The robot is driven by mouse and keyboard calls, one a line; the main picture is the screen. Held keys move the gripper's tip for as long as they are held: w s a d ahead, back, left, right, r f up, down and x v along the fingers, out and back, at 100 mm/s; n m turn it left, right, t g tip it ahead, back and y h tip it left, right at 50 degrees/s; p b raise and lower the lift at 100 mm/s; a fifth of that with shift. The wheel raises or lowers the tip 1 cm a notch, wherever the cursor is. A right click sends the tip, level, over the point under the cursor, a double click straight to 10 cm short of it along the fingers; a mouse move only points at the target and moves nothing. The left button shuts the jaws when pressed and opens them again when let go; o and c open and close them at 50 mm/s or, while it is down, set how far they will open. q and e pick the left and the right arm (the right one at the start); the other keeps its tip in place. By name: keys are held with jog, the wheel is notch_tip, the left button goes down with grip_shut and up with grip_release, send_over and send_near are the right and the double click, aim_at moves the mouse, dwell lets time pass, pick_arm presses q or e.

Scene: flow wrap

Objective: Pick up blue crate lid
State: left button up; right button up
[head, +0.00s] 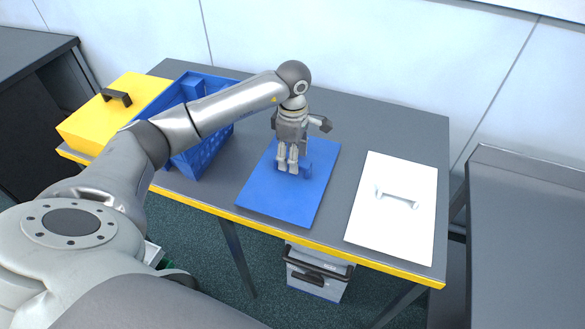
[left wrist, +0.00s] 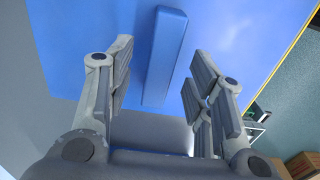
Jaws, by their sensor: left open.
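The blue crate lid (head: 262,199) lies flat on the grey table in the head view, with a raised blue handle (head: 308,169) partly hidden behind my gripper. My left gripper (head: 288,166) points down over the lid. In the left wrist view, the lid (left wrist: 75,40) fills much of the picture and the bar-shaped handle (left wrist: 164,60) stands between the two fingers of my left gripper (left wrist: 158,72). The fingers are open, with a gap on each side of the handle. My right gripper is in neither view.
A blue crate (head: 208,150) stands on the table to the left, beside a yellow box with a black handle (head: 100,105). A white lid (head: 390,228) with a handle lies to the right. The table (head: 400,125) is clear behind the lids.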

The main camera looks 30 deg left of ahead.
pick_arm(q)
jog(key=shift+a+f+p, duration=0.1)
jog(key=shift+f+p, duration=0.2)
jog(key=shift+f, duration=1.15)
jog(key=shift+c, duration=0.5)
grip_shut()
